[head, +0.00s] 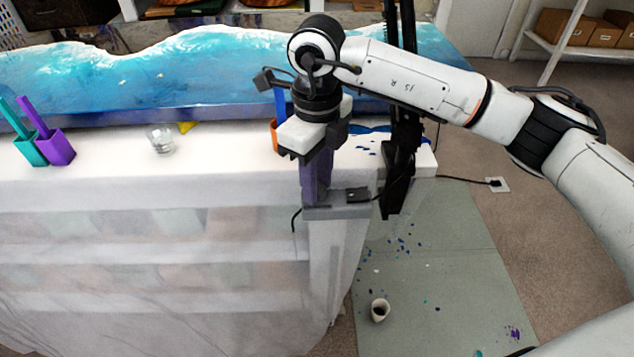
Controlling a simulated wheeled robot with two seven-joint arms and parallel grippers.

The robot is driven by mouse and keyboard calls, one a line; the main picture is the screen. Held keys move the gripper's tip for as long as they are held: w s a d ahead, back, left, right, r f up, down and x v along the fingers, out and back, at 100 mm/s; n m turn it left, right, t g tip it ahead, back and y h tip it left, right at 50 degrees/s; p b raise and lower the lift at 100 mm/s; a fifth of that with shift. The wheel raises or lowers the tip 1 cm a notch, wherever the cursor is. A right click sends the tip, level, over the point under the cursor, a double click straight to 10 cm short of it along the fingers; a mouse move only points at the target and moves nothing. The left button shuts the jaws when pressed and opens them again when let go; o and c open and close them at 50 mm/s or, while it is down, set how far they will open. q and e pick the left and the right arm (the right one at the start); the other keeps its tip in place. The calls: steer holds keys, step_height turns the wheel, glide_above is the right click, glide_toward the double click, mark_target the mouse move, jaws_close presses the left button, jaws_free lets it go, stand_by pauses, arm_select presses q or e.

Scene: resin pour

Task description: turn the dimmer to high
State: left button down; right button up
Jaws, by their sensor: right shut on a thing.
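The dimmer (340,210) is a grey box at the front edge of the white-covered table, near its right corner. A small black part (357,194) sits on its top right, and dark cords run from it. My right gripper (315,198) points down onto the left part of the box, its fingers shut on the dimmer's knob. The fingers hide the knob, so its setting cannot be read. My left gripper is not in view.
The white-covered table (225,175) bears a blue wave-patterned panel (180,75), a clear cup (161,140), and teal (28,148) and purple (57,147) holders at left. A black post (400,165) stands right of the gripper. A white cup (380,310) is on the floor mat (450,290).

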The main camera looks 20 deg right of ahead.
steer(key=shift+w+r+m, duration=0.1)
steer(key=shift+m, duration=0.6)
steer(key=shift+m+b, duration=0.35)
steer(key=shift+m, duration=0.65)
steer(key=o, duration=0.8)
steer(key=shift+r, duration=0.1)
step_height(320, 180, up, 10)
steer(key=shift+r, duration=0.1)
